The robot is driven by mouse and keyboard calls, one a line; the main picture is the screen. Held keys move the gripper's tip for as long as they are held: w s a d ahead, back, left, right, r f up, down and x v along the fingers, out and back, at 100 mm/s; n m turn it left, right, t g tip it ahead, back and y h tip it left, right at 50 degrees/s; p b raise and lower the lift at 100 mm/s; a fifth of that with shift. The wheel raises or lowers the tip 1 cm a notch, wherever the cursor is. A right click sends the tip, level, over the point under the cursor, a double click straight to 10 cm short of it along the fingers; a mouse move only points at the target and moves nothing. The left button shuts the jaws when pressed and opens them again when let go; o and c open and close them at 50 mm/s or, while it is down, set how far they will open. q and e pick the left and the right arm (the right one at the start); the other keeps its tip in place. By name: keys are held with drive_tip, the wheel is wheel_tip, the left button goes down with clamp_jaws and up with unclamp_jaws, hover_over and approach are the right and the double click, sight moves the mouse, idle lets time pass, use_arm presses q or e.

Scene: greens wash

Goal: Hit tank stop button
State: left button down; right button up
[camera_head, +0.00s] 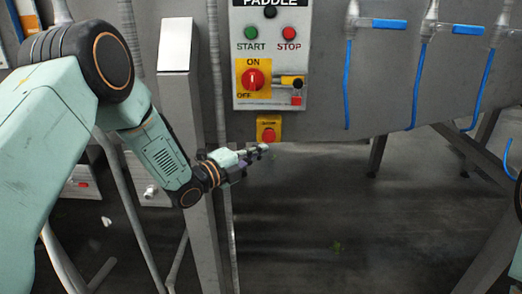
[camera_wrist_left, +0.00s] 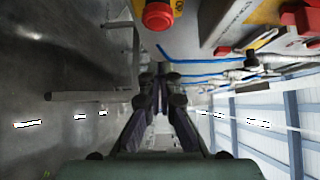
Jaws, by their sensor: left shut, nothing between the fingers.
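A red button on a small yellow box (camera_head: 268,128) sits below the control panel on the grey tank. It also shows at the top of the left wrist view as a red button (camera_wrist_left: 157,15). The panel above, marked PADDLE, has a separate red STOP button (camera_head: 289,32). My left gripper (camera_head: 262,149) is shut and empty, just below the yellow box in the head view; I cannot tell its depth gap or whether it touches. Its fingertips (camera_wrist_left: 160,90) show clear of the button in the wrist view. My right gripper is not in view.
The panel also holds a green START button (camera_head: 251,32) and a red ON/OFF rotary switch (camera_head: 254,79). Blue-handled valves (camera_head: 387,23) are at the right. A metal leg (camera_head: 200,235) stands behind my left forearm. The floor below the tank is mostly clear.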

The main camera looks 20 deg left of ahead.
use_arm(q)
drive_tip(key=v, duration=0.8)
drive_tip(key=shift+a, duration=0.25)
drive_tip(key=shift+f, duration=0.15)
drive_tip(key=shift+d, duration=0.15)
